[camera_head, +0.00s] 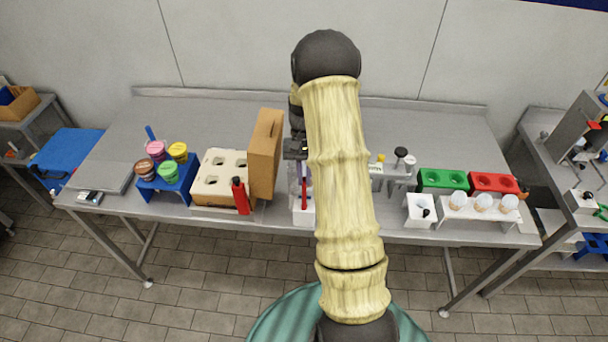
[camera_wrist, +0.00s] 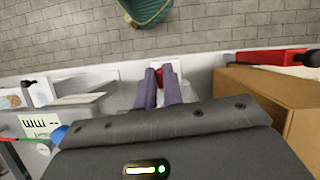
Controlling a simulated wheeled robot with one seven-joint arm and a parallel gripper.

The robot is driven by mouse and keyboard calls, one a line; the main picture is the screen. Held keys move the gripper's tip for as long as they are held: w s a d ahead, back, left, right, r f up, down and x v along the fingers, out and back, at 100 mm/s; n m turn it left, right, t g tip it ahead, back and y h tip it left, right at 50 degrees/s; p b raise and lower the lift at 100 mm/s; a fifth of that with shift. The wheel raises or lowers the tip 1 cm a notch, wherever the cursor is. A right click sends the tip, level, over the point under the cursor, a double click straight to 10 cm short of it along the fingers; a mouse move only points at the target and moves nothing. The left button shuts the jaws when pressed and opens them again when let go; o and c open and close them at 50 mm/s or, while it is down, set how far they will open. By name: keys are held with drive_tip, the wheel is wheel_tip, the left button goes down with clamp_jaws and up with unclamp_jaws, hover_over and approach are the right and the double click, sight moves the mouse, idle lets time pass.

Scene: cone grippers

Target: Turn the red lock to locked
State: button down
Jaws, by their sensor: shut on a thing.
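The red lock (camera_head: 304,192) shows as a narrow upright red part above a white block (camera_head: 303,216) at the front of the table, just left of my arm. In the wrist view a small red piece of the lock (camera_wrist: 159,76) shows between the tips of my gripper's two purple fingers (camera_wrist: 160,73). My gripper is shut on it. The fingers hide most of the lock, so its turned position cannot be read. In the head view my dark gripper (camera_head: 297,150) is partly hidden by my pale arm.
Left are a holed cream block (camera_head: 218,180) and a blue cup rack (camera_head: 168,190). Right are a green tray (camera_head: 443,181) and a red tray (camera_head: 494,183). The table's back is clear.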

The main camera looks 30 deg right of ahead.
drive_tip(key=shift+m, duration=0.6)
drive_tip(key=c, duration=1.5)
unclamp_jaws()
drive_tip(key=b+v, duration=0.1)
drive_tip(key=v, duration=0.4)
drive_tip(key=b+v, duration=0.1)
drive_tip(key=v, duration=0.5)
drive_tip(key=b+v, duration=0.1)
drive_tip(key=v, duration=0.5)
drive_tip(key=shift+s+d+r, duration=0.15)
drive_tip(key=shift+d+r, duration=0.05)
drive_tip(key=shift+d, duration=0.1)
